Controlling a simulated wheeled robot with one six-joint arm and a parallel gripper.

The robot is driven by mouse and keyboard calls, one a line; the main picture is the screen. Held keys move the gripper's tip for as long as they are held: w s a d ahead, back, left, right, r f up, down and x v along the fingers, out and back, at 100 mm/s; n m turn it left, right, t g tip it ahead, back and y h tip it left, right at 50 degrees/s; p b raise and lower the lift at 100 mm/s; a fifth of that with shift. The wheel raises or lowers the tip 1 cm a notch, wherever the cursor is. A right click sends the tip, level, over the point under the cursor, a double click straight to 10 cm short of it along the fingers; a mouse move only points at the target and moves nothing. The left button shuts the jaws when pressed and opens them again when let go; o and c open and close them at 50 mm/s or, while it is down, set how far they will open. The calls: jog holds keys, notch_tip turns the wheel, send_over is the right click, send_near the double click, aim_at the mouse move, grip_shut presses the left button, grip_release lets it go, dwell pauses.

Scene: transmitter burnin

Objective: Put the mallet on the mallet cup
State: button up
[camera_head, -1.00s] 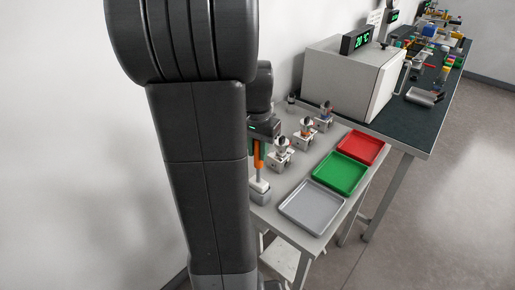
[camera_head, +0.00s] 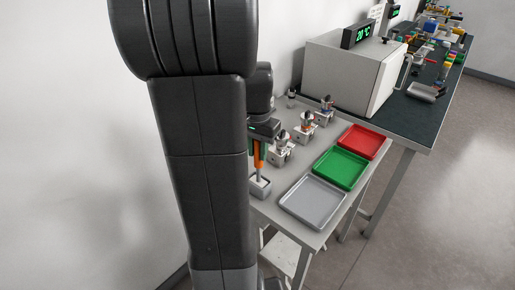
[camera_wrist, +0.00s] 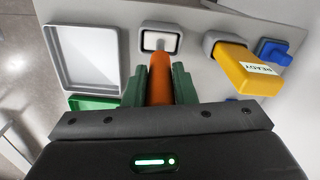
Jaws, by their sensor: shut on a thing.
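The mallet has an orange handle (camera_head: 258,156) and a thin grey shaft below it. My gripper (camera_head: 259,142) is shut on the handle and holds the mallet upright. In the wrist view the orange handle (camera_wrist: 161,78) lies between my green fingers (camera_wrist: 161,90). The mallet cup (camera_head: 260,190) is a small light-grey holder at the table's near left end. In the wrist view the cup (camera_wrist: 146,46) shows a grey rim around a pale inside, with the shaft reaching into its outline. I cannot tell whether the mallet's lower end touches the cup's floor.
A grey tray (camera_head: 312,203), a green tray (camera_head: 340,168) and a red tray (camera_head: 363,142) line the table's right side. A yellow block marked READY (camera_wrist: 244,75) stands in a holder beside the cup, near a blue part (camera_wrist: 273,51). A box oven (camera_head: 345,75) stands farther back.

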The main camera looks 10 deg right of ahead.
jog(key=shift+f+b, duration=0.3)
jog(key=shift+f, duration=0.3)
jog(key=o, duration=1.1)
jog(key=shift+c, duration=0.2)
jog(key=shift+r, duration=0.1)
notch_tip(320, 180, up, 14)
jog(key=shift+s+a+f+p, duration=0.1)
jog(key=shift+s+p, duration=0.05)
jog(key=shift+p, duration=0.4)
jog(key=shift+f, duration=0.15)
notch_tip(320, 180, down, 14)
jog(key=shift+r+b, duration=0.25)
jog(key=shift+b, duration=0.15)
jog(key=shift+r, duration=0.25)
